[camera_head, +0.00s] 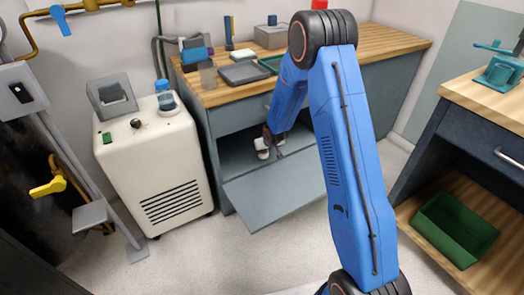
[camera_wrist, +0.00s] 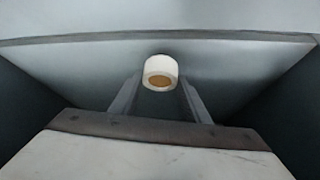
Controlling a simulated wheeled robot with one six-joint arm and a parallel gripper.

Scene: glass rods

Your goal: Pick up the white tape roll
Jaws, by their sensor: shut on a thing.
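The white tape roll (camera_wrist: 161,67) shows in the wrist view between the tips of my gripper (camera_wrist: 158,88), with its tan core facing the camera. The fingers reach it from both sides and are shut on it. In the head view my gripper (camera_head: 270,150) is inside the open lower compartment of the workbench (camera_head: 235,125), just above its floor.
The compartment's door panel (camera_head: 275,190) is folded down in front. A white wheeled machine (camera_head: 155,165) stands close on the left. The benchtop (camera_head: 225,90) above holds trays and tools. A green bin (camera_head: 455,228) sits on a shelf at right. Floor between is clear.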

